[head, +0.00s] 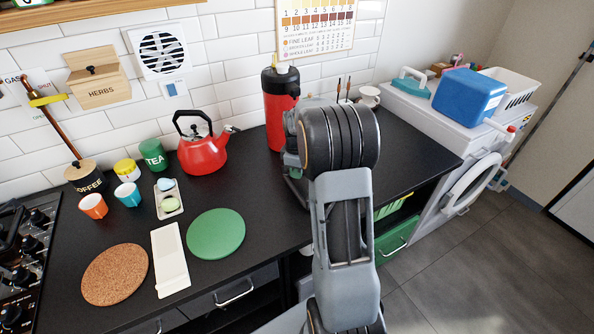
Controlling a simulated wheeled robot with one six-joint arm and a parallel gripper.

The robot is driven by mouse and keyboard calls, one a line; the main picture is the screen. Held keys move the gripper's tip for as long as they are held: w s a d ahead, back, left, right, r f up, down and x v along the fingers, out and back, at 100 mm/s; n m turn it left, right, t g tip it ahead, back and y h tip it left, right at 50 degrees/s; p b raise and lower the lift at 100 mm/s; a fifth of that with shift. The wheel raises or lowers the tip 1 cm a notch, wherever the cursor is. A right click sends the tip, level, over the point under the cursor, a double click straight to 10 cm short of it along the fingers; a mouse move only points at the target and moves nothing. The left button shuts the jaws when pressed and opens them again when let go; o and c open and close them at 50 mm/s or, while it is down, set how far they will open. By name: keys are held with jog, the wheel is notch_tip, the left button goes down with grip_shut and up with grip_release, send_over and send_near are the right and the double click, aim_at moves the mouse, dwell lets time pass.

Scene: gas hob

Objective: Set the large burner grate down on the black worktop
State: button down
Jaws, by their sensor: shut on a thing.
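The black worktop (268,188) runs along the tiled wall from the gas hob at the left to the washing machine at the right. My arm rises in front of its right part and bends over it. My gripper is not visible; the arm's own links may hide it. I cannot make out the large burner grate anywhere in this view, so I cannot tell where it is or how it is held.
The hob (22,262) is cut off at the left edge. A cork mat (115,275), white spoon rest (169,260) and green mat (216,234) lie along the front. A red kettle (203,153) and red flask (280,108) stand behind. Bare worktop shows right of my arm.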

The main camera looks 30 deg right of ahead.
jog(key=shift+f, duration=0.45)
dwell(1.1)
jog(key=c, duration=1.2)
grip_release()
jog(key=shift+o, duration=0.2)
notch_tip(320, 180, up, 14)
jog(key=p, duration=0.1)
jog(key=shift+f, duration=0.15)
